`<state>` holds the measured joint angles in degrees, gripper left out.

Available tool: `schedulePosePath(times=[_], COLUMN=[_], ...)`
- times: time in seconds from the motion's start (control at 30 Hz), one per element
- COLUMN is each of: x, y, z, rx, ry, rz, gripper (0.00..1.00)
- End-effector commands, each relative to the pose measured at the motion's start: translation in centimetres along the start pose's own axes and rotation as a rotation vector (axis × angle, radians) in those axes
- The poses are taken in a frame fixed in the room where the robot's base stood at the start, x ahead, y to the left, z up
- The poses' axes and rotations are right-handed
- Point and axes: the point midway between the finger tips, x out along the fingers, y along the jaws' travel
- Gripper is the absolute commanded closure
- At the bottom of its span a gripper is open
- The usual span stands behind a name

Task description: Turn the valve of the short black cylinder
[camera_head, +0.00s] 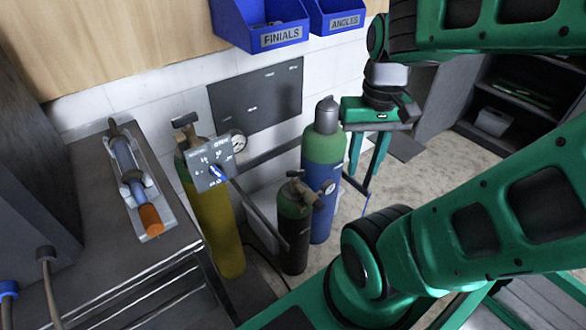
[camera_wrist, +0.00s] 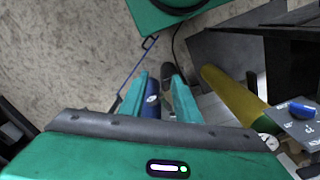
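The short black cylinder (camera_head: 294,252) stands upright on the floor, with a green shoulder and a valve (camera_head: 297,190) on top. A round gauge (camera_head: 328,187) sits at the valve's right side. My gripper (camera_head: 364,182) points down in the head view, right of the tall blue cylinder (camera_head: 324,200) and apart from the valve. In the wrist view my gripper (camera_wrist: 160,77) has its two fingers spread. A blue shape (camera_wrist: 152,98) and a dark shape show between and beyond the fingers; which cylinder the dark one is I cannot tell. The valve is not clear there.
A yellow cylinder (camera_head: 222,235) with a grey panel (camera_head: 211,165) stands left of the black one. The grey-capped blue cylinder stands close behind it. A bench (camera_head: 90,215) holds a clamped tool at left. Blue bins (camera_head: 262,25) hang above. Floor at right is open.

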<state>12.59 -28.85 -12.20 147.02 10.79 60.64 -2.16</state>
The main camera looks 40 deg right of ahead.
Motion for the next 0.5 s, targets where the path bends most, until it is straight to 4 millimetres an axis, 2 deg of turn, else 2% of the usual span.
schedulePosePath(times=[0.17, 0.37, 0.5], x=[0.2, 1.6, 3.4], y=[-0.7, -2.6, -4.2], z=[-3.2, -9.2, -13.4], rx=[-0.159, -0.486, -0.724], ry=[0.0, -0.004, -0.01], rz=[0.023, 0.051, 0.059], gripper=[0.71, 0.71, 0.71])
